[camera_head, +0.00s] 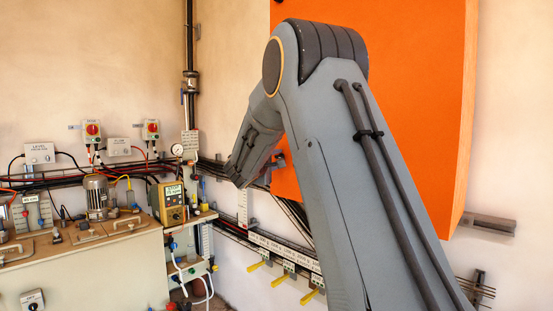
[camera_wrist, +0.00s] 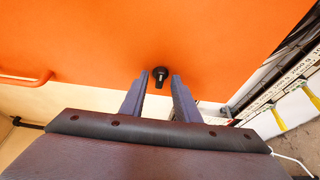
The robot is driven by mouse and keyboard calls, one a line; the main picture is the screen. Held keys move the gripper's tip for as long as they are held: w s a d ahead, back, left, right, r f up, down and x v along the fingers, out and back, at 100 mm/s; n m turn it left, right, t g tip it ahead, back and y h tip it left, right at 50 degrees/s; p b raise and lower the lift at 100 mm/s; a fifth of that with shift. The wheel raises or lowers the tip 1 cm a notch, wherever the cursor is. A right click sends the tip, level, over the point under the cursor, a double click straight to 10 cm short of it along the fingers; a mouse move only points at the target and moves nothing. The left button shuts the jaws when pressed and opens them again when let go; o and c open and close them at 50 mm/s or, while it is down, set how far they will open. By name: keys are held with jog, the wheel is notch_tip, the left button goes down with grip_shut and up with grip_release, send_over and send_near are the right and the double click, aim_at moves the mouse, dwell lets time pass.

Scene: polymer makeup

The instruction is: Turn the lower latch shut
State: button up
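A small black latch (camera_wrist: 160,75) sits on the face of the orange cabinet (camera_wrist: 120,40) in the wrist view, near the cabinet's lower edge. Its handle hangs downward in the picture. My gripper (camera_wrist: 160,80) is open, with one finger on each side of the latch in the picture; I see no contact, and the remaining gap in depth is hard to judge. In the head view the cabinet (camera_head: 420,90) is largely behind my arm. The latch is hidden there, and only a small part of my gripper (camera_head: 276,160) shows at the cabinet's left edge.
An orange handle bar (camera_wrist: 28,79) is on the cabinet at left in the wrist view. Pipes and yellow-handled valves (camera_head: 282,280) run along the wall below.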

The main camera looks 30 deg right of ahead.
grip_shut()
jog(key=shift+n, duration=0.3)
jog(key=n, duration=0.1)
jog(key=n+g+y+p, duration=0.1)
jog(key=n, duration=0.1)
jog(key=shift+r, duration=0.3)
jog(key=n+p, duration=0.1)
jog(key=n+g+p, duration=0.1)
jog(key=p, duration=0.1)
jog(key=shift+w+r+n+g, duration=0.1)
jog(key=shift+r+n+g, duration=0.1)
jog(key=shift+n+g, duration=0.15)
jog(key=n+g+p, duration=0.1)
jog(key=n+p, duration=0.1)
jog(key=p, duration=0.1)
jog(key=n+g+p, duration=0.1)
jog(key=n+p, duration=0.1)
jog(key=p, duration=0.1)
jog(key=shift+w+a+r, duration=0.1)
jog(key=shift+w, duration=0.1)
jog(key=n+g+p, duration=0.2)
jog(key=n, duration=0.1)
jog(key=shift+w+a+g+p, duration=0.1)
jog(key=shift+w+g+p, duration=0.15)
jog(key=shift+g+p, duration=0.1)
jog(key=shift+n, duration=0.25)
